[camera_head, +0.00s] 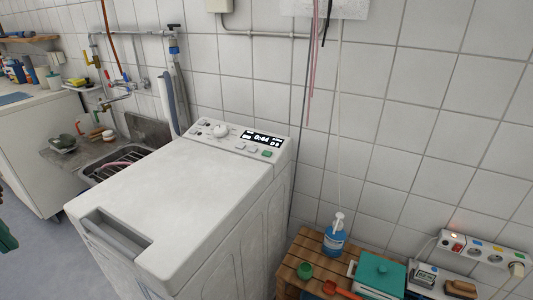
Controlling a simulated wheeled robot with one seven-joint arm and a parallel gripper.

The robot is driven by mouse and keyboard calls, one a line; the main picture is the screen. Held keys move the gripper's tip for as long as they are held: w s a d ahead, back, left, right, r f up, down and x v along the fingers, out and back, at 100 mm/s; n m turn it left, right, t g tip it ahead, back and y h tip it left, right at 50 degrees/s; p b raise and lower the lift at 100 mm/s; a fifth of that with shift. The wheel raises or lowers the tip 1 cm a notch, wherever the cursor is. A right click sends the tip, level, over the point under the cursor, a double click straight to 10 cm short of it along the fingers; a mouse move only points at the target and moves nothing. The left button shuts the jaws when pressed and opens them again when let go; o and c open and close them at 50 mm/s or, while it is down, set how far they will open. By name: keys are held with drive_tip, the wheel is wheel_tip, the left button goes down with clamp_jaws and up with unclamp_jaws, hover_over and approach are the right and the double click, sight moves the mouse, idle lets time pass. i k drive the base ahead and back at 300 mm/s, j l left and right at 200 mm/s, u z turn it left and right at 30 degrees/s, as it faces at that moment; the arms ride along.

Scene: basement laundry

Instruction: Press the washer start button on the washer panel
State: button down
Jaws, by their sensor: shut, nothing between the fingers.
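The white top-loading washer (170,205) stands in the middle of the view, its lid shut, with a grey handle recess at the front. Its panel (203,137) runs along the back edge, near the tiled wall. The panel carries a round white knob (220,130), a lit dark display (262,138) that seems to read 0:44, and small pale buttons. A green button (267,154) sits at the panel's right end, below the display; I cannot read any label on it. Nothing covers the panel. My gripper is not in view.
A wooden crate-like stand (310,250) right of the washer holds a blue pump bottle (334,238) and a green-lidded box (381,272). A power strip (485,252) is at far right. A sink (115,160) with pipes stands left. Cords hang on the wall behind; space above the washer is clear.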

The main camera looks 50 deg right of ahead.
sight(265, 153)
drive_tip(key=k+l+u, duration=0.25)
drive_tip(key=k, duration=0.2)
drive_tip(key=k+l+u, duration=0.25)
drive_tip(key=k, duration=0.15)
drive_tip(key=k+l+u, duration=0.1)
drive_tip(key=k+l, duration=0.05)
drive_tip(key=l, duration=0.1)
